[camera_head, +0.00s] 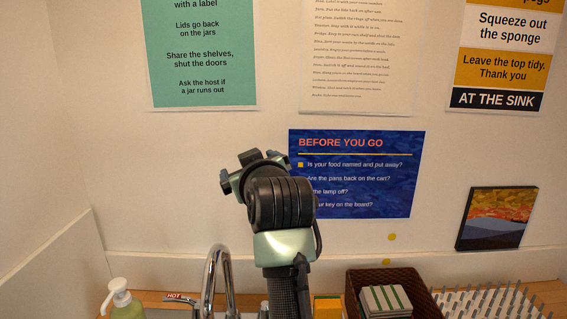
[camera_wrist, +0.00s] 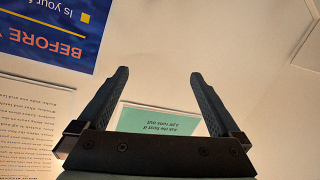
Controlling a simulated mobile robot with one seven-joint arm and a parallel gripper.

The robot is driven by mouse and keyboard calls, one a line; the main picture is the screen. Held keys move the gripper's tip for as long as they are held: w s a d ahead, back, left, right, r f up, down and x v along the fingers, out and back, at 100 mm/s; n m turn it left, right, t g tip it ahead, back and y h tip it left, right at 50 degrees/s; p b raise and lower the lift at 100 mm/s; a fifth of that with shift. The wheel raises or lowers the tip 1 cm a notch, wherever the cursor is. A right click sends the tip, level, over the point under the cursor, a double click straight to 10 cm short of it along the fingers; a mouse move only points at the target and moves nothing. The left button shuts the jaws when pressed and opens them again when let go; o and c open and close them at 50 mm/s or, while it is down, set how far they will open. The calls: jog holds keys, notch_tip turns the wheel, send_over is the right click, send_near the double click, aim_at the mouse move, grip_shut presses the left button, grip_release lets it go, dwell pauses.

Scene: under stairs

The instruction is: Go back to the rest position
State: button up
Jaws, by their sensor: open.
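My arm rises from the bottom middle of the head view, its upper end in front of the blue poster. My gripper (camera_head: 228,180) is at the upper left of the arm's end, high above the sink counter. In the wrist view my gripper (camera_wrist: 158,80) shows two dark fingers standing wide apart. Nothing is between them except the view of the wall and a green poster (camera_wrist: 160,120) behind. The gripper is open and empty.
A tap (camera_head: 215,275) and a soap bottle (camera_head: 122,302) stand below left. A brown basket (camera_head: 420,299) with sponges (camera_head: 386,300), a spiked rack (camera_head: 490,302) and a small painting (camera_head: 497,218) are at right. The blue poster (camera_head: 380,170) hangs behind my arm. The air at left is clear.

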jog(key=s+d+r+m+t+h, duration=0.2)
jog(key=s+r+t, duration=0.4)
jog(key=s+r, duration=0.5)
jog(key=s+d+r+m+t+h, duration=0.2)
jog(key=s+d+r+m+t, duration=0.2)
jog(key=s+r, duration=0.7)
jog(key=s+t+p, duration=0.1)
jog(key=s+t, duration=0.1)
jog(key=s, duration=0.5)
jog(key=shift+s+m, duration=0.2)
jog(key=shift+m, duration=0.1)
jog(key=shift+r, duration=0.1)
